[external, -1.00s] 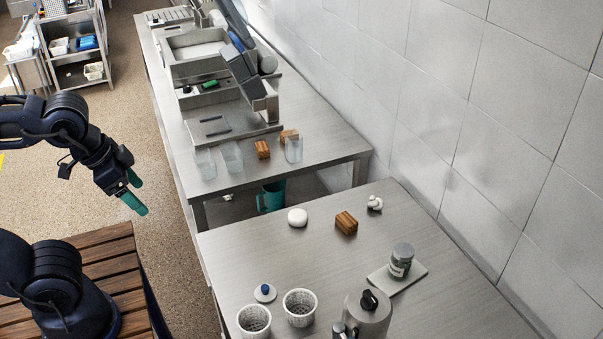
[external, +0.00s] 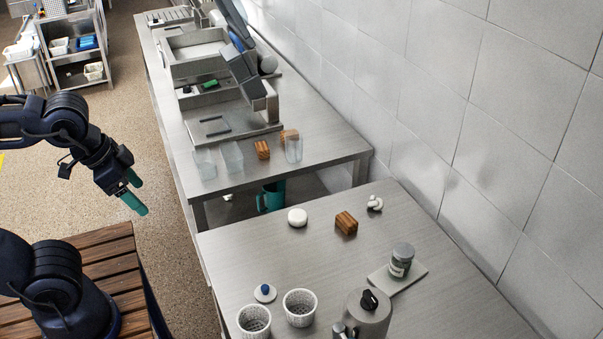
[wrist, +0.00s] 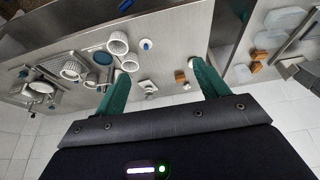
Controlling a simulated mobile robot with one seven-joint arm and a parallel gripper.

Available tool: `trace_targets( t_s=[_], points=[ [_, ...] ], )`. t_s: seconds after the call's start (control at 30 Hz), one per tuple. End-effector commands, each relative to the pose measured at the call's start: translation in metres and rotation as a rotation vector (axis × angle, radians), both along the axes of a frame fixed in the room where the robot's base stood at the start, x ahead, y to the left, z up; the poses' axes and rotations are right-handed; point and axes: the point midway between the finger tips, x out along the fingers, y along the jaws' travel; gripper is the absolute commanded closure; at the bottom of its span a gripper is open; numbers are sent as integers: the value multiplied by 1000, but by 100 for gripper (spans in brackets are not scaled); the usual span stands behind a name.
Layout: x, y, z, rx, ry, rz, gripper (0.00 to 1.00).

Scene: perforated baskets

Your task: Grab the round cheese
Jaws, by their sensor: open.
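The round cheese (external: 297,217) is a small white disc lying flat near the back left of the near steel table in the external view. In the wrist view a small white bit shows by the right finger; I cannot tell for sure whether it is the cheese. My gripper (external: 138,197), with green fingers, hangs in the air left of the table, well apart from the cheese. The wrist view shows my gripper (wrist: 158,68) with its fingers spread and nothing between them.
A wooden block (external: 346,223) and a white knot-like piece (external: 375,203) stand right of the cheese. Two perforated white baskets (external: 300,307), a blue-knobbed item (external: 265,293), a metal pot (external: 368,315) and a jar (external: 401,260) stand at the front. The table's middle is clear.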

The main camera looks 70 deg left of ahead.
Motion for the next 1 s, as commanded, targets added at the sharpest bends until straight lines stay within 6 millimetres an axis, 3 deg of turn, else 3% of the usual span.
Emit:
trace_targets(
  t_s=[0.77, 0.87, 1.0],
  points=[
    [0, 0, 0, 0, 0, -1, 22],
    [6, 0, 0, 6, 4, -7, 22],
    [28, 1, 0, 30, 20, -40, 22]
  ],
)
